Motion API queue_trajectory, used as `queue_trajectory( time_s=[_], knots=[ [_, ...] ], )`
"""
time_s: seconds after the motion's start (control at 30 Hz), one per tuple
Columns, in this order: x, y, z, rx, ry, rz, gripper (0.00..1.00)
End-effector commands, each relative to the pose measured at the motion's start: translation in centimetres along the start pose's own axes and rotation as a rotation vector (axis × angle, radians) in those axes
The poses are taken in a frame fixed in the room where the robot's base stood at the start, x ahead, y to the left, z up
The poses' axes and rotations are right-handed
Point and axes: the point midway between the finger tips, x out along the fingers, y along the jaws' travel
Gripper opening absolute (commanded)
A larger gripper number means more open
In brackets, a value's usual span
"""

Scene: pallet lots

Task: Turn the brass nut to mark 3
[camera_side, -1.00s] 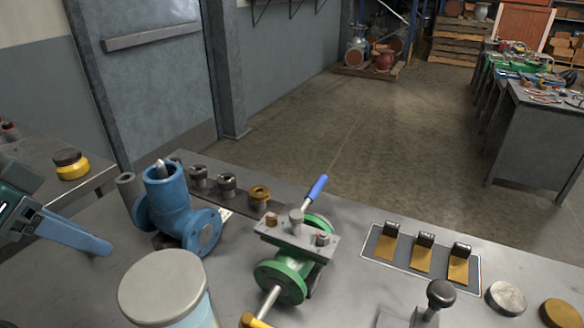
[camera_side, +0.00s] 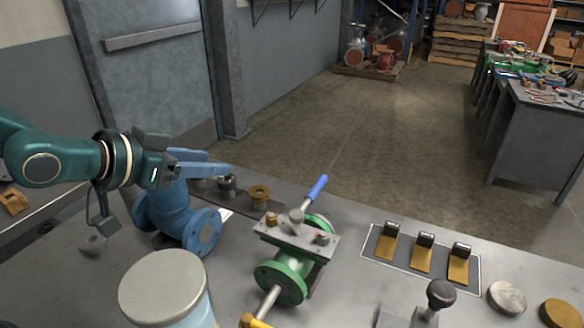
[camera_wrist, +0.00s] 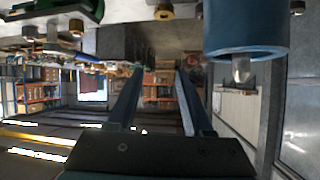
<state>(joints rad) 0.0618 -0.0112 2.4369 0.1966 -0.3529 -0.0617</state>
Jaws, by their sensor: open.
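A flanged brass nut (camera_side: 260,193) stands at the right end of a dark strip on the bench, beside darker nuts (camera_side: 227,183). A brass piece at the top of the wrist view (camera_wrist: 163,12) looks like this nut. A smaller brass nut (camera_side: 271,218) sits on the plate of the green valve (camera_side: 283,278). I cannot tell which one bears mark 3; no numbers are readable. My gripper (camera_side: 218,164) is open and empty, pointing right above the blue valve (camera_side: 178,216), apart from the nuts. Its two fingers also show in the wrist view (camera_wrist: 160,70).
The blue valve's upper part is partly hidden by my gripper. A blue-handled lever (camera_side: 316,188) rises from the green valve. A lidded jar (camera_side: 160,288) stands in front. A framed plate with brass flaps (camera_side: 421,260) and a black knob (camera_side: 440,293) are to the right.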

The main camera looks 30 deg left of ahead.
Motion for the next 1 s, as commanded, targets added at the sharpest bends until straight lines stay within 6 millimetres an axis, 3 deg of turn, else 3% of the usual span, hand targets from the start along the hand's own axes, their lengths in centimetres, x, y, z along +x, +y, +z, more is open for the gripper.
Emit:
queue_trajectory(
  time_s=[0.1, 0.3, 0.5, 0.8, 1.0],
  knots=[
    [2.5, 1.9, 0.7, 0.039, 0.072, 0.076, 0.51],
    [4.5, 5.6, 1.9, 0.051, 0.224, 0.225, 0.51],
    [4.4, 8.5, 3.2, 0.002, 0.352, 0.351, 0.51],
    [2.6, 10.5, 4.8, -0.125, 0.5, 0.474, 0.51],
    [3.6, 10.9, 5.0, -0.01, 0.516, 0.381, 0.51]
  ],
)
